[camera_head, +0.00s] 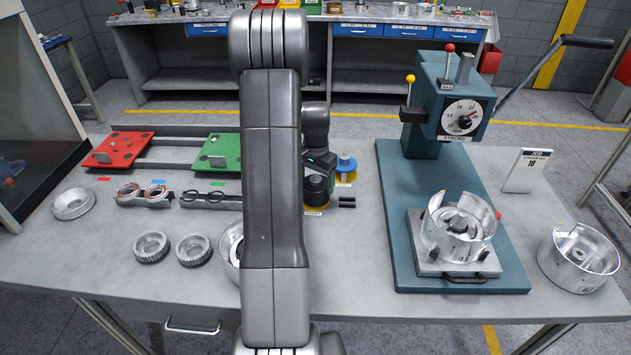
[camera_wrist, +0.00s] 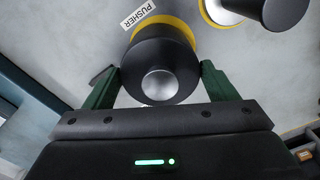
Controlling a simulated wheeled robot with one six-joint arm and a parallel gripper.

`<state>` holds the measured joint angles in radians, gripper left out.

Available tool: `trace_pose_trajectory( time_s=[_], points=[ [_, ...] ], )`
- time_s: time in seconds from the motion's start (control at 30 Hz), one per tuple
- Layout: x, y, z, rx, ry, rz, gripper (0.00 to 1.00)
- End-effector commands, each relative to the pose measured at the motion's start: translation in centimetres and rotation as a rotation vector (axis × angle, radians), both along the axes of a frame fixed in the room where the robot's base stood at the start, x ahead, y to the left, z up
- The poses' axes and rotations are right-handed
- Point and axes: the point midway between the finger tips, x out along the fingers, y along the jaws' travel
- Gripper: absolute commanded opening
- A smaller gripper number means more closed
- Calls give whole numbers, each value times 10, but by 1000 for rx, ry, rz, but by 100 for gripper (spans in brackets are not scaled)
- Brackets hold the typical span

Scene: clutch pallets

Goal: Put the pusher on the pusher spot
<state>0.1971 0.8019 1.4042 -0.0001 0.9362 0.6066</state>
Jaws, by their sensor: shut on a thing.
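The pusher (camera_wrist: 165,50) is a black cylinder with a silver round end, between the two green fingers of my gripper (camera_wrist: 160,70) in the wrist view. My gripper is shut on it. The pusher spot (camera_wrist: 187,27) is a yellow ring that shows around the pusher's far side, beside a label reading PUSHER (camera_wrist: 139,14). The pusher stands over the spot; I cannot tell whether it touches the table. In the head view my gripper (camera_head: 318,180) is low over the table, right of my arm, and its fingers are mostly hidden.
A blue-topped part (camera_head: 345,166) stands on another yellow spot close behind my gripper. The teal press (camera_head: 440,120) is to the right, with a metal drum (camera_head: 458,240) on its base. Red (camera_head: 118,149) and green (camera_head: 216,153) plates and metal rings lie left.

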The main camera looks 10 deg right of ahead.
Motion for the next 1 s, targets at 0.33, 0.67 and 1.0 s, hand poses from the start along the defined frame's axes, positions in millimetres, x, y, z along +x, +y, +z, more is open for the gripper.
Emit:
trace_pose_trajectory(
  time_s=[0.33,0.67,1.0],
  points=[
    [1,0,-10,-1,-2,0,52],
    [0,0,-13,0,-1,0,100],
    [1,0,11,-1,-5,0,100]
  ],
)
